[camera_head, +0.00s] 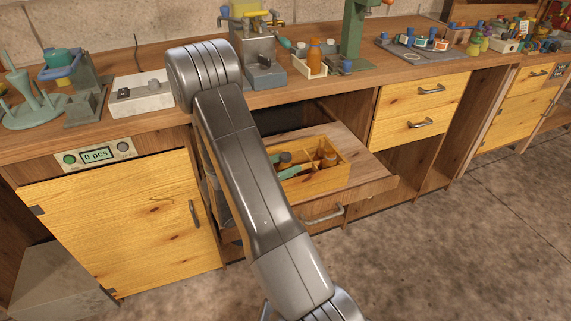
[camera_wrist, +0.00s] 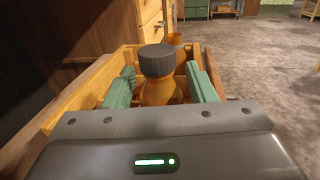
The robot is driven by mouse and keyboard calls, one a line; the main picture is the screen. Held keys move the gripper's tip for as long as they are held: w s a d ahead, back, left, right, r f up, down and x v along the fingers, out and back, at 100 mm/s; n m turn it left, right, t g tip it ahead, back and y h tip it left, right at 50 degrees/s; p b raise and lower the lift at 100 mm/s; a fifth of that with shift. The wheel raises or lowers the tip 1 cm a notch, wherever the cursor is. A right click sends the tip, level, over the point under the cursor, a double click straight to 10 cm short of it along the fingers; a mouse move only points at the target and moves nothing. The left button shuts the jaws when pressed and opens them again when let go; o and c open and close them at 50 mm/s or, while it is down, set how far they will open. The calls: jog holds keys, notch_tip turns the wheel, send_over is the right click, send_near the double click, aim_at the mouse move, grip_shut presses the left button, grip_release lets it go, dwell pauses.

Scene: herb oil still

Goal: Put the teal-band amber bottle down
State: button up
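An amber bottle with a dark grey ribbed cap (camera_wrist: 157,61) stands between the two green fingers of my gripper (camera_wrist: 160,72) in the wrist view. The fingers flank its body closely, one on each side. I cannot tell whether they press on it or stand slightly apart. No teal band shows on the visible part. The bottle is inside a yellow wooden box (camera_wrist: 88,86), and its base is hidden. In the head view the fingers of my gripper (camera_head: 282,166) reach into this box (camera_head: 315,186), beside a dark cap (camera_head: 285,157).
The box sits on a pulled-out wooden drawer (camera_head: 365,180) under the bench. A second amber bottle (camera_head: 328,160) stands in the box. The bench top carries a white box (camera_head: 140,95), a caddy with an orange bottle (camera_head: 314,55) and a green stand (camera_head: 355,30). The floor in front is clear.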

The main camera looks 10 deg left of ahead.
jog(key=shift+o, duration=0.7)
jog(key=shift+r, duration=0.1)
jog(key=shift+r, duration=0.2)
jog(key=p+v, duration=0.1)
jog(key=v, duration=1.1)
jog(key=shift+r+p, duration=0.35)
jog(key=shift+r, duration=0.05)
